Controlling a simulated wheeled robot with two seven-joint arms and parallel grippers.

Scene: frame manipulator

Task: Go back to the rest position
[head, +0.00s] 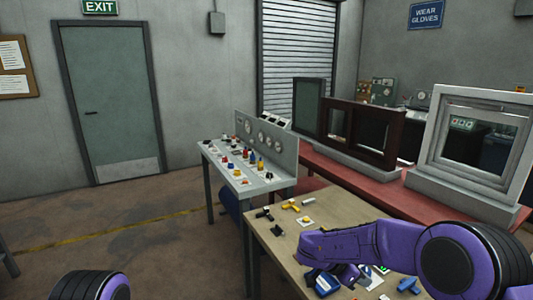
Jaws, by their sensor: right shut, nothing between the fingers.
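My right arm (340,247) is purple and reaches in from the right over the wooden table (345,205). My right gripper (350,277) points down at the near part of the table, partly hidden by the arm. It is shut with nothing held. A blue item (323,282) lies close beside it; I cannot tell if they touch. Only a rounded purple part of my left arm (90,285) shows at the bottom left; my left gripper is out of view.
The table also holds yellow parts (291,204), a yellow button on a white base (306,221) and a blue valve-like part (408,285). A control panel desk (225,170) stands behind. Framed windows (480,140) stand on a red bench (345,180). The floor at left is clear.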

